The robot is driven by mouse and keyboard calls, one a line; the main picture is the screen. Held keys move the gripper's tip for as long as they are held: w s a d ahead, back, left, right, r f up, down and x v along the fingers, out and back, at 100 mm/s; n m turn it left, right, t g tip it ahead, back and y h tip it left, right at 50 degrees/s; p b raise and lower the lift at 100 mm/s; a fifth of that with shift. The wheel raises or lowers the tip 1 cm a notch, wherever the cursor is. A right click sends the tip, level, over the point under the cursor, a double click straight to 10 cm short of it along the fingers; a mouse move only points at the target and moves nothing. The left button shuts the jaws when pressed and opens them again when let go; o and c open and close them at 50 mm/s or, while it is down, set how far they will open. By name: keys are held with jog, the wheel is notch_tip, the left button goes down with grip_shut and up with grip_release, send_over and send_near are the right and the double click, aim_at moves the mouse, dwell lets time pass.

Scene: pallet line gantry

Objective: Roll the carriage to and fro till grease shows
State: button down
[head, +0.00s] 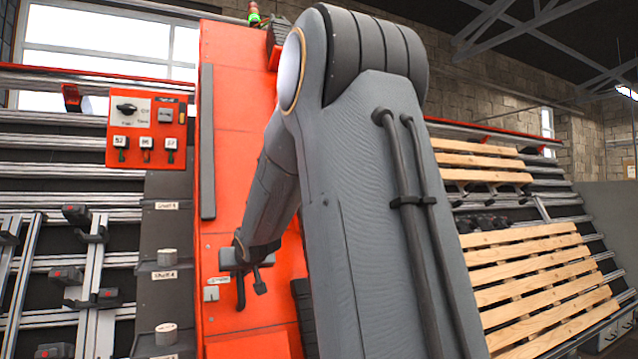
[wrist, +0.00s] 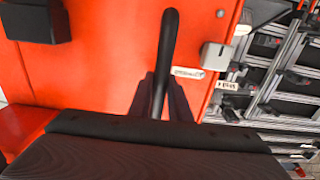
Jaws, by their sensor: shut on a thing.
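The carriage is a tall orange upright (head: 235,130), which stands left of my arm in the head view. Its orange face (wrist: 95,85) fills much of the wrist view. A dark curved handle (wrist: 168,40) stands out from that face. My gripper (wrist: 160,103) is shut on the handle, with a dark finger on each side of it. In the head view my gripper (head: 249,272) is small against the lower part of the carriage, and its fingertips are hard to make out. I see no grease in either view.
An orange control box (head: 145,131) with a knob and switches is at the carriage's left. A grey stepped strip (head: 165,235) carries labels and pale round pegs. Metal rails with dark clamps (head: 95,300) fill the left. Wooden slatted pallets (head: 530,280) lean at the right.

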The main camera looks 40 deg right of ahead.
jog(key=shift+s+d+r+p, duration=0.15)
jog(key=shift+d+p, duration=0.3)
jog(key=shift+p, duration=0.45)
jog(key=d+p, duration=0.2)
jog(key=p, duration=0.1)
jog(key=shift+s+d, duration=0.1)
jog(key=shift+s, duration=0.25)
jog(key=shift+d+p, duration=0.25)
jog(key=shift+p, duration=0.95)
